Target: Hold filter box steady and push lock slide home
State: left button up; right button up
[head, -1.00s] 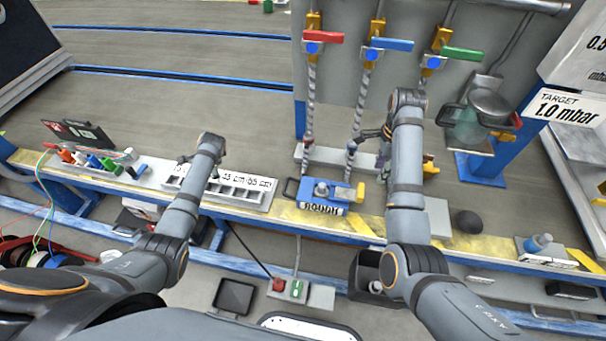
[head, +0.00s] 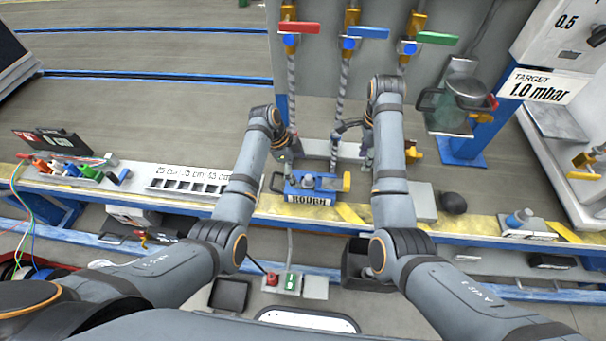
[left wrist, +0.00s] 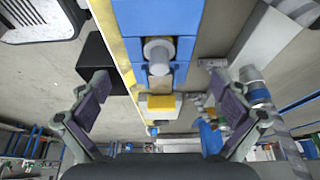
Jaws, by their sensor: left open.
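The filter box (head: 300,190) is blue, with a grey round knob on top and a label that reads ROUGH. It sits on the bench. The yellow lock slide (head: 346,182) is at its right end. My left gripper (head: 284,152) is open, behind and above the box's left part. In the left wrist view the blue box (left wrist: 178,75) and the yellow slide (left wrist: 160,103) lie between the spread fingers of my left gripper (left wrist: 163,104), apart from them. My right gripper (head: 355,145) is behind the slide, near a hanging hose; its jaw state is unclear.
A grey slotted tray (head: 188,182) lies further left. A grey block (head: 422,203) and dark ball (head: 453,203) are to the right. Braided hoses (head: 340,110) hang behind, below red, blue and green valve handles.

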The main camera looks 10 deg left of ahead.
aim_at(310, 186)
pick_arm(q)
jog(key=x, duration=0.9)
jog(key=shift+f, duration=0.3)
jog(key=shift+c, duration=0.4)
